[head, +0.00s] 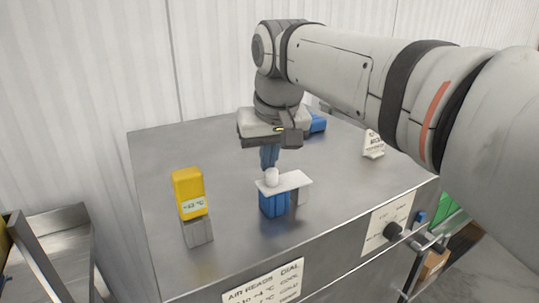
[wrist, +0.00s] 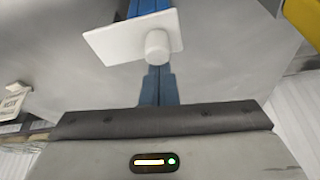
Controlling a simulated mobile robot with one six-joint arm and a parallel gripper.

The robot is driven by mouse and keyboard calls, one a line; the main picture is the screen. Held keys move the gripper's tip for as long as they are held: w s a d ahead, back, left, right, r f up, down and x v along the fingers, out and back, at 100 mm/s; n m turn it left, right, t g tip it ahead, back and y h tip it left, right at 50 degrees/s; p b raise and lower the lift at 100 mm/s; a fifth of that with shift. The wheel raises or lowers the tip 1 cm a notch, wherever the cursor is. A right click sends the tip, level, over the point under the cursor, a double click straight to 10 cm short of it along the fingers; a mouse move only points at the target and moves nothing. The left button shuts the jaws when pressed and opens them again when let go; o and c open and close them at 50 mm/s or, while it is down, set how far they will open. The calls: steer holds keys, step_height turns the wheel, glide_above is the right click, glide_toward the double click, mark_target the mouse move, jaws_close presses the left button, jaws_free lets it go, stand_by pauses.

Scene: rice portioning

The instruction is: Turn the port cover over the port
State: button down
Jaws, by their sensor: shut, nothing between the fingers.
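The port cover (head: 295,182) is a flat white plate with a round white knob (head: 272,176) near its left end. It lies level on top of a blue block (head: 272,204) near the table's front edge and reaches out past the block to the right. A pale part under its right end is mostly hidden, and I cannot tell if it is the port. My gripper (head: 269,164) points down just behind the knob, its blue fingers shut and empty. In the wrist view the fingers (wrist: 156,72) end close to the knob (wrist: 157,46); I cannot tell if they touch.
A yellow meter (head: 188,190) on a grey stand is left of the block. A white sign (head: 374,144) stands at the back right, and a blue object (head: 317,122) lies behind my gripper. A dark dial knob (head: 393,230) is on the front panel.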

steer(key=shift+s+d+f, duration=0.1)
steer(key=shift+s+d, duration=0.05)
steer(key=shift+s, duration=0.35)
steer(key=shift+w, duration=0.15)
